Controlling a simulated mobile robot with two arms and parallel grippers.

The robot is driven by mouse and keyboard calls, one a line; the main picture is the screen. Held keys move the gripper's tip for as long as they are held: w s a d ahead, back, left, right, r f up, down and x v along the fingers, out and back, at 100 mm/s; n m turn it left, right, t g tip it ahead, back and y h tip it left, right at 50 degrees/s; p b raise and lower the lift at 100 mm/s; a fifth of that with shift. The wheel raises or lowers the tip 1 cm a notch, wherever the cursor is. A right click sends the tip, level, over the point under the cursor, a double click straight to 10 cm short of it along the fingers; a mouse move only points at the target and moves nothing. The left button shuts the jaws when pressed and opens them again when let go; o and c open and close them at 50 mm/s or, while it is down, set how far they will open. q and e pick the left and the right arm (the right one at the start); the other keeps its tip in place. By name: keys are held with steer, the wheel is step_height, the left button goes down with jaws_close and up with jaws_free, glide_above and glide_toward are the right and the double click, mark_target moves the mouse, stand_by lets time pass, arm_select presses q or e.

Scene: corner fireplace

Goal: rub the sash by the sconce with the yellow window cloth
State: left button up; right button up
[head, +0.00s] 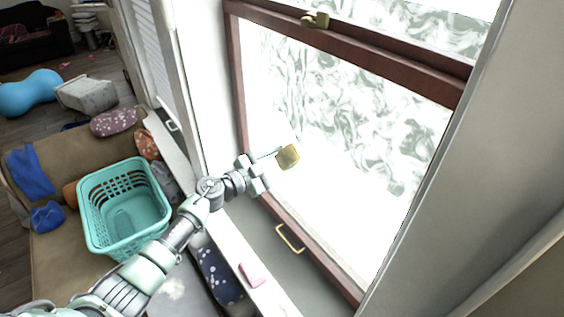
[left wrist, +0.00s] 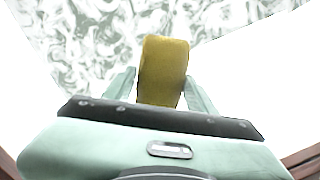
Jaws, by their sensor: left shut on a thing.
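The sash window (head: 392,70) has a reddish-brown frame around a bright pane with grey swirling smears; the pane (left wrist: 100,35) also fills the back of the left wrist view. My left gripper (head: 275,156) is shut on the yellow window cloth (head: 288,156), in front of the lower left part of the pane. In the left wrist view the cloth (left wrist: 163,70) stands up between the two fingers (left wrist: 160,92). I cannot tell whether the cloth touches the glass. My right gripper is not in view. No sconce shows.
A brass handle (head: 290,238) is on the lower rail and a brass latch (head: 316,19) on the upper rail. A pink item (head: 252,275) lies on the sill. A teal basket (head: 125,208) sits on the brown sofa at left, with cushions and blue cloths around.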

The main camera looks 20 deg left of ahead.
arm_select(q)
steer(key=v, duration=0.1)
steer(key=p+v, duration=0.1)
steer(key=v, duration=0.1)
steer(key=p+v, duration=0.1)
steer(key=v, duration=0.1)
steer(key=shift+a+f, duration=0.2)
steer(key=shift+s+a, duration=0.25)
steer(key=p+v, duration=0.1)
steer(key=v, duration=0.2)
steer(key=shift+a+f, duration=0.1)
steer(key=shift+f, duration=0.1)
